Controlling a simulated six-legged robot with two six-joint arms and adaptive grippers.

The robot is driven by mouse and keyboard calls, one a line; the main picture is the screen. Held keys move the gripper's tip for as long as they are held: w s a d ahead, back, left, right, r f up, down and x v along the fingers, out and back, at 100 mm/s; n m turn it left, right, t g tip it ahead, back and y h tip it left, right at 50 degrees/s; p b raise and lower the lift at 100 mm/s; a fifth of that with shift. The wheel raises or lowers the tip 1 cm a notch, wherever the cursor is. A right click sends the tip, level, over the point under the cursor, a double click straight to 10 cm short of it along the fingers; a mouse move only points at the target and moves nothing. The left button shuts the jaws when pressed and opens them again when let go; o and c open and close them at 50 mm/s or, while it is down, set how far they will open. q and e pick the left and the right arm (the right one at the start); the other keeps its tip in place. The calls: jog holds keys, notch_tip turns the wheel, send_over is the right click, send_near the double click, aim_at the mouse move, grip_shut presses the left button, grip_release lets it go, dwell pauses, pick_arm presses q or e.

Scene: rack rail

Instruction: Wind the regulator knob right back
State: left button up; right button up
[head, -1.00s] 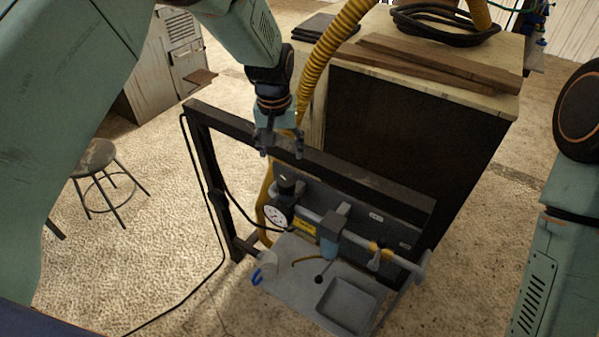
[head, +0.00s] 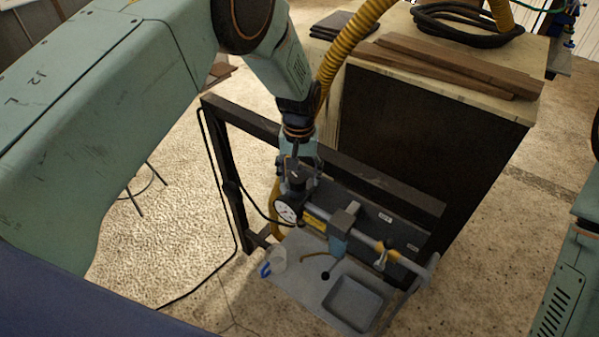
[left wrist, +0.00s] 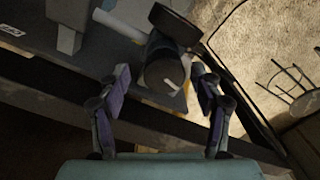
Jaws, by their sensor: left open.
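In the head view the knob (head: 296,184) sits just above the white-faced gauge (head: 288,211), partly hidden by my gripper. My left gripper (head: 298,176) is over the knob, pointing down. My right gripper is out of view.
The grey pipe carries a filter unit (head: 342,228) and a yellow-banded valve (head: 384,257) to the right. Below is a grey shelf with a square tray (head: 353,302) and a blue-handled cup (head: 275,262). The dark frame (head: 375,180) runs behind. A wooden-topped cabinet (head: 430,130) stands behind.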

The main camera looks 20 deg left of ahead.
pick_arm(q)
jog(key=shift+w+a+f, duration=0.1)
jog(key=shift+f, duration=0.1)
jog(key=shift+a, duration=0.3)
jog(key=shift+s, duration=0.2)
jog(key=shift+c, duration=1.1)
jog(key=shift+d+r, duration=0.1)
jog(key=shift+d, duration=0.25)
jog(key=c, duration=0.3)
jog(key=shift+w+a, duration=0.1)
jog(key=shift+a, duration=0.15)
jog(key=c, duration=0.5)
jog(key=shift+d, duration=0.15)
jog(key=shift+c, duration=0.6)
